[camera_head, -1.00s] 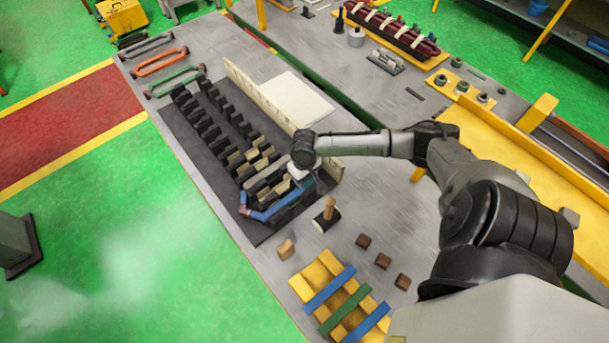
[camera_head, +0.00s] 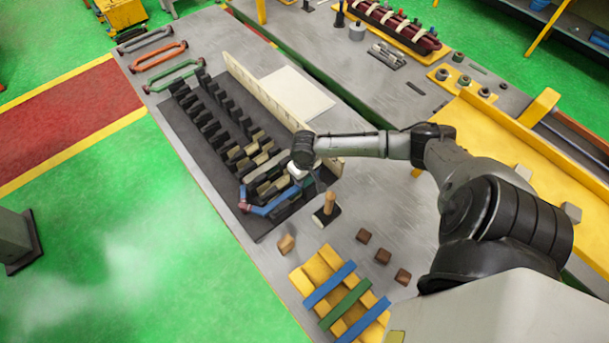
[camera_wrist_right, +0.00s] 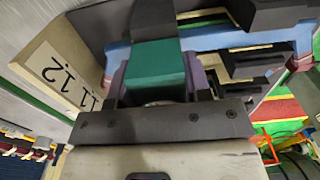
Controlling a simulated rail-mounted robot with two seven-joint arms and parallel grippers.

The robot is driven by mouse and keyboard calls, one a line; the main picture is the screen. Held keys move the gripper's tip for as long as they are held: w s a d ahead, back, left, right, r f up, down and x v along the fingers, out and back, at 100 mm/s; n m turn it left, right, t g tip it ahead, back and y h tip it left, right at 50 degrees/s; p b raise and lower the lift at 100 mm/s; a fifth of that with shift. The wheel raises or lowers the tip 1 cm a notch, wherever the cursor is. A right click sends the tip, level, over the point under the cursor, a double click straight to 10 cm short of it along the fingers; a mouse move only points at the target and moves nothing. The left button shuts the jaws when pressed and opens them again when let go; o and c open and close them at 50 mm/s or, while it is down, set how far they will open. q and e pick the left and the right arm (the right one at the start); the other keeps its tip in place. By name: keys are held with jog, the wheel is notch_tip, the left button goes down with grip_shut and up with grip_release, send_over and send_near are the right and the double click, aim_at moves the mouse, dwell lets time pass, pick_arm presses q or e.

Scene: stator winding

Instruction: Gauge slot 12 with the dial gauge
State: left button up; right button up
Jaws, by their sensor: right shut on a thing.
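The dark slotted stator block (camera_head: 215,130) lies on the grey bench with several rows of black teeth, some with pale inserts near its front end. My right gripper (camera_head: 300,180) is over that front end, partly hidden by its own wrist. In the right wrist view the gripper (camera_wrist_right: 157,80) is shut on a teal block-shaped thing (camera_wrist_right: 155,68). I cannot make out a dial face on it. A blue bar-like coil (camera_head: 270,207) with reddish ends lies across the front teeth, just beyond the teal thing. A pale strip with numbers 11 and 12 (camera_wrist_right: 60,65) stands beside the block.
A wooden-handled tool (camera_head: 328,207) stands just right of the block. Brown cubes (camera_head: 382,257) and a yellow rack (camera_head: 318,272) with blue and green bars are at the front. Orange (camera_head: 158,57) and green loops lie at the far end.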

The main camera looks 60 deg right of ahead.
dwell(0.4)
jog(key=shift+f, duration=0.15)
jog(key=o, duration=1)
jog(key=shift+r+p, duration=0.6)
jog(key=shift+p, duration=0.35)
notch_tip(320, 180, up, 10)
jog(key=p, duration=1.1)
jog(key=shift+p, duration=0.35)
notch_tip(320, 180, up, 2)
jog(key=shift+r+p, duration=0.25)
jog(key=shift+p, duration=0.25)
